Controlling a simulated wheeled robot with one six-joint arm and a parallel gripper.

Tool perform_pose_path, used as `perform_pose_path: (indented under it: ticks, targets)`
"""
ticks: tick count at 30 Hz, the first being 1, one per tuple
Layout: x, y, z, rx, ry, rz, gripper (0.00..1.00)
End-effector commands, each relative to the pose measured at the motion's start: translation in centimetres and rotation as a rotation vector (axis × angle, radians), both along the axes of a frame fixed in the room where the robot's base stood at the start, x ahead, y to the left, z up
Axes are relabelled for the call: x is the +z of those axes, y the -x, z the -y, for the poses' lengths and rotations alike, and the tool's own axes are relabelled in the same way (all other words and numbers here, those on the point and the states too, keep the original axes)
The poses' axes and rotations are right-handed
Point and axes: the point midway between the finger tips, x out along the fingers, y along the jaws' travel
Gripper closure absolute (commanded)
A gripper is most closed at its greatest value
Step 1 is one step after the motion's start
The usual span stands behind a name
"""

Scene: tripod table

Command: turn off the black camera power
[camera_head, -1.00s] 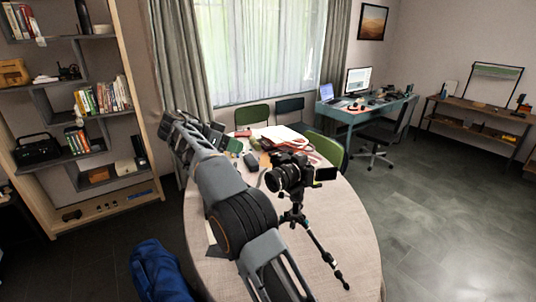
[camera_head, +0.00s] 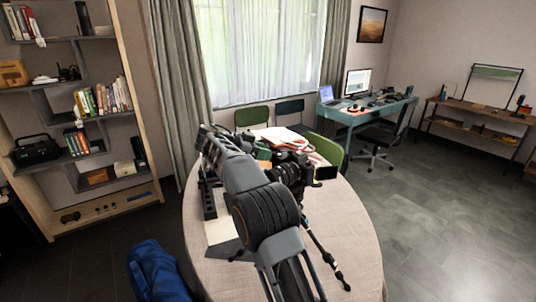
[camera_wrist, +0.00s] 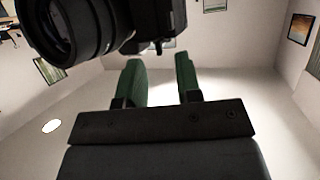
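The black camera (camera_head: 292,172) sits on a small black tripod (camera_head: 318,240) on the round table (camera_head: 350,215). Its side screen (camera_head: 326,173) is swung out to the right. My arm hides the left part of the camera and tripod in the head view. In the wrist view the camera's lens and lower body (camera_wrist: 95,25) fill the upper left, close to my gripper. My gripper (camera_wrist: 160,75) has two green fingers standing apart with nothing between them. The camera appears just beyond the fingertips; I cannot tell if they touch. The power switch cannot be made out.
Papers and a red-edged item (camera_head: 280,136) lie at the table's far side. Green chairs (camera_head: 251,116) stand behind it. A bookshelf (camera_head: 135,105) is on the left, a blue bag (camera_head: 155,270) on the floor. Open floor lies to the right (camera_head: 440,210).

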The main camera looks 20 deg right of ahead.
Motion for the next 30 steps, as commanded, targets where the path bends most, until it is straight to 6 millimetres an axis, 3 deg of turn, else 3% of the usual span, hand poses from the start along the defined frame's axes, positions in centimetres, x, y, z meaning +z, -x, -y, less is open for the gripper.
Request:
perform_pose_path:
  ticks: [6,17,27,30]
  targets:
    - [-0.5,0.1,1.6,0.000,0.000,0.002,0.68]
    - [-0.7,0.2,1.9,0.001,-0.001,0.001,0.68]
    - [-0.7,0.2,1.9,0.001,-0.001,0.001,0.99]
    - [-0.7,0.1,1.9,0.001,-0.001,0.001,1.00]
